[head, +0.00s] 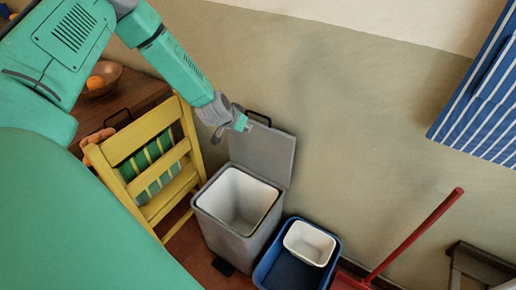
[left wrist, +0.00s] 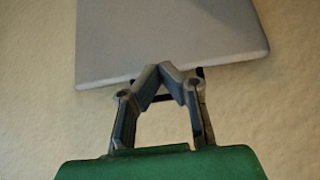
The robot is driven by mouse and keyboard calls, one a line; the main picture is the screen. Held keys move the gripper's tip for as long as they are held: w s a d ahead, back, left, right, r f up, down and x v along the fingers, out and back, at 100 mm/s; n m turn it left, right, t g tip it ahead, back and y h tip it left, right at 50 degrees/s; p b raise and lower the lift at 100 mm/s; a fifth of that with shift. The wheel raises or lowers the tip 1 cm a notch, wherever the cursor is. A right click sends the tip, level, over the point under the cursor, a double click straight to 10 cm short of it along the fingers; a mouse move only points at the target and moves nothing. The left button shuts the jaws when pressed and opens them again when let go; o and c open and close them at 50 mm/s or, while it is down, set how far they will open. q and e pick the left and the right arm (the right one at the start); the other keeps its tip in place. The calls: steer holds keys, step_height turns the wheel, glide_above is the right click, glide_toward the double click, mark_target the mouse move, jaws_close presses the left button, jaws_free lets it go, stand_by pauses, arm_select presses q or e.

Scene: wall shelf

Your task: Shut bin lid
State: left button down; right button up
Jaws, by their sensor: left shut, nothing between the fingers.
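The grey bin (head: 233,215) stands on the floor by the wall with its white inside showing, empty as far as I can see. Its grey lid (head: 262,153) stands raised, upright against the wall side. A dark handle (head: 258,117) sticks out at the lid's top edge. My left gripper (head: 240,124) is at the lid's upper edge, near the handle. In the left wrist view my left gripper (left wrist: 158,72) is shut and empty, its tips at the edge of the lid (left wrist: 170,35), partly covering the handle. I cannot tell whether they touch. My right gripper is not in view.
A yellow chair (head: 150,145) stands close to the bin's left. A blue tub (head: 290,270) with a white basin (head: 309,244) sits to its right. A red-handled tool (head: 415,233) leans further right. A wooden table with a bowl (head: 101,80) is at the left.

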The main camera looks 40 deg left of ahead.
arm_select(q)
steer(key=shift+s, duration=0.65)
step_height(320, 180, up, 10)
steer(key=p, duration=0.9)
steer(key=shift+f, duration=0.1)
stand_by(1.6)
